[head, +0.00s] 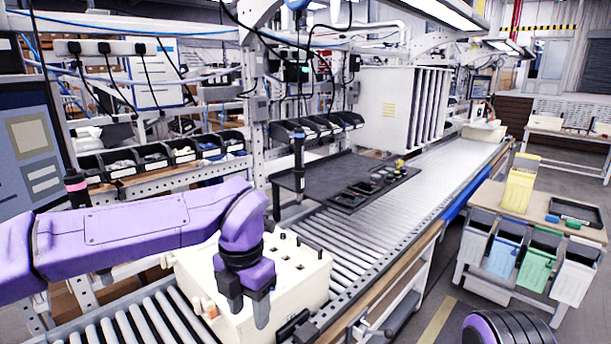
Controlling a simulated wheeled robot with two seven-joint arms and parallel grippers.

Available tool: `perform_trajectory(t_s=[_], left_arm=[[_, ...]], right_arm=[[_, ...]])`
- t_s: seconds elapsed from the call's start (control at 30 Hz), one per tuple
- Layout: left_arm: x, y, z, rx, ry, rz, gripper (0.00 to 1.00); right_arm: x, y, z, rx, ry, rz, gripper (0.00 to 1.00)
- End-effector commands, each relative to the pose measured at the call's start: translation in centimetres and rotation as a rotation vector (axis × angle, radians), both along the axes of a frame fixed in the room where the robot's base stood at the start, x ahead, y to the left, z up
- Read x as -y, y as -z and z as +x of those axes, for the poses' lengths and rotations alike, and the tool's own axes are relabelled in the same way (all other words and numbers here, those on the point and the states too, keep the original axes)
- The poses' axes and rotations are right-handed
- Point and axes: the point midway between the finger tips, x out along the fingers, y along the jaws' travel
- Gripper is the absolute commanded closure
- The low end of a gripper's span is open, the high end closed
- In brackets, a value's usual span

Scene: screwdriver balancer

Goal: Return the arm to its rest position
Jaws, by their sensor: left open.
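My left arm reaches in from the left, and my left gripper (248,306) points down with its two dark fingers apart. It is empty, in front of the cream box (302,262) that sits on the roller conveyor. The arm and gripper hide part of the box. Whether the fingers touch the box I cannot tell. A dark screwdriver (298,160) hangs upright from a line behind the box, apart from the gripper. My right gripper does not show.
A dark tray (318,186) with small parts lies across the conveyor (440,163) behind the box. Parts bins (152,158) line the left rack. A screen (28,150) stands at far left. A side table with coloured bins (537,262) is at right.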

Motion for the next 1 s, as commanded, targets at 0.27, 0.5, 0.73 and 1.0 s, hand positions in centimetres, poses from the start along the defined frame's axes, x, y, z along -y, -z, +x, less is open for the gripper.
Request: perform_trajectory(t_s=[0.27,0.5,0.73,1.0], left_arm=[[-1.1,1.3,3.0,0.195,0.068,0.09,0.5],[-3.4,7.3,5.3,0.363,0.252,0.319,0.5],[-5.9,18.4,4.8,0.444,0.615,0.572,0.5],[-10.1,38.1,-6.0,0.335,1.383,0.685,0.5]], right_arm=[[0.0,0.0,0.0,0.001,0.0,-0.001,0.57],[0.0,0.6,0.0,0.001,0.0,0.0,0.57],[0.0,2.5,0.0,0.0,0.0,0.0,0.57],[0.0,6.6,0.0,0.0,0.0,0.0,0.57]])
